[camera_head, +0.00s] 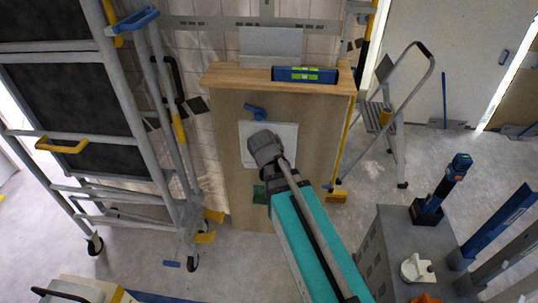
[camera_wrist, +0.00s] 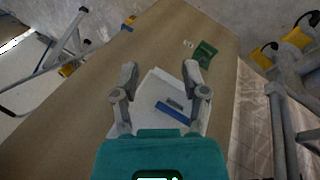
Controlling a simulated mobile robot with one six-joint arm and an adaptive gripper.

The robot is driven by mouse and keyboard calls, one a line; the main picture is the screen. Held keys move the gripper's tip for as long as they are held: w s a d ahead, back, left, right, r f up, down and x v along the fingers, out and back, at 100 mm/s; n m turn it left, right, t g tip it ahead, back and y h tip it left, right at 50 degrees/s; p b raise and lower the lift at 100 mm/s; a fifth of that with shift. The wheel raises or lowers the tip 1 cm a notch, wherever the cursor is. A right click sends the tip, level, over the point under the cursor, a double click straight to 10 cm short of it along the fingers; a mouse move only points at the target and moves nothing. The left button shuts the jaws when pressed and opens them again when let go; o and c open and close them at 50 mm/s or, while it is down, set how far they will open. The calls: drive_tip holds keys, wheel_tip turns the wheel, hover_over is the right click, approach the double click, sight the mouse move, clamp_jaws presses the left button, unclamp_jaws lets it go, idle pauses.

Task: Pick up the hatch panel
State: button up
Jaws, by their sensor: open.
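The hatch panel (camera_head: 287,133) is a pale, roughly square plate on the front of the upright wooden board in the head view. My gripper and arm cover part of it. In the wrist view the hatch panel (camera_wrist: 150,92) lies between and beyond the fingers, with a blue bar (camera_wrist: 172,112) and a small grey piece on it. My gripper (camera_head: 262,145) is in front of the panel in the head view. In the wrist view my gripper (camera_wrist: 160,76) has its two fingers spread wide with nothing between them. I cannot tell whether either finger touches the panel.
The wooden board (camera_head: 230,140) has a blue level (camera_head: 304,75) on its top ledge and a green piece (camera_head: 260,194) low on its front. A scaffold (camera_head: 150,110) stands left, a stepladder (camera_head: 400,130) right. A grey cabinet (camera_head: 400,230) stands front right.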

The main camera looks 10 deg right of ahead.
drive_tip(key=w+a+f+n+t+h+b, duration=0.35)
drive_tip(key=w+f+h+b, duration=0.4)
drive_tip(key=b, duration=0.75)
drive_tip(key=w+a+f+n+t+h+b, duration=0.2)
drive_tip(key=w+a+t+b, duration=0.4)
drive_tip(key=w+a+b, duration=0.2)
drive_tip(key=shift+a+f+h+b, duration=0.15)
drive_tip(key=shift+a+h+b, duration=0.2)
drive_tip(key=shift+a+b, duration=0.6)
drive_tip(key=shift+d, duration=0.3)
drive_tip(key=x, duration=0.8)
drive_tip(key=shift+d, duration=0.2)
drive_tip(key=shift+w+d, duration=0.1)
drive_tip(key=shift+w, duration=0.15)
drive_tip(key=shift+x, duration=2.5)
